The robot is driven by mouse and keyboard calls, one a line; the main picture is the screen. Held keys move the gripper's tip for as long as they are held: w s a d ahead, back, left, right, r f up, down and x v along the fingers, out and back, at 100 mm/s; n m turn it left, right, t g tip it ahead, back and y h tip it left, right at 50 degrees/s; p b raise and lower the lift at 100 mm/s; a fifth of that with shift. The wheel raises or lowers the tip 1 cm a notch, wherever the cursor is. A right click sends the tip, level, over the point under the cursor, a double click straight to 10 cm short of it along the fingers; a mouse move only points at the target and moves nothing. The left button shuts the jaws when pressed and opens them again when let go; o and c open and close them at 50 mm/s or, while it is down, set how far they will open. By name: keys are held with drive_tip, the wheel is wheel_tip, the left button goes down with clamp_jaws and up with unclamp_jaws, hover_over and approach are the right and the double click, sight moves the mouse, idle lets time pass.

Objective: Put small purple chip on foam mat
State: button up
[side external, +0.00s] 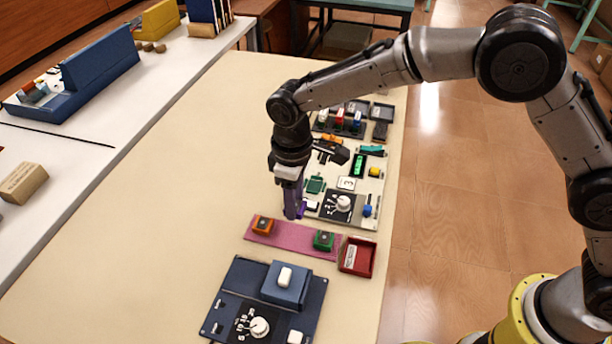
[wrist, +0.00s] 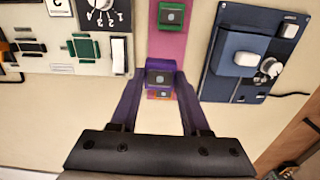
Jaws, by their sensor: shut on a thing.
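The small purple chip (wrist: 160,78), with a dark square on top, is held between the fingertips of my gripper (wrist: 160,72) in the wrist view. The mat also shows in the wrist view (wrist: 167,48), partly behind the purple chip. An orange chip (side external: 263,225) and a green chip (side external: 323,240) sit on the mat, one near each end, with bare mat between them.
A red tray (side external: 345,262) stands at the mat's right end. A dark blue panel (side external: 230,290) with a raised block and knob lies in front. A pale board (side external: 325,187) with switches and a knob lies behind. The table to the left is clear.

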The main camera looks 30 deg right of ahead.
drive_tip(key=shift+s+a+r, duration=0.1)
drive_tip(key=shift+s+a, duration=0.15)
drive_tip(key=shift+a, duration=0.2)
drive_tip(key=shift+s+a, duration=0.1)
drive_tip(key=shift+f, duration=3.05)
drive_tip(key=shift+f, duration=0.65)
drive_tip(key=o, duration=1.5)
drive_tip(key=shift+r, duration=3.75)
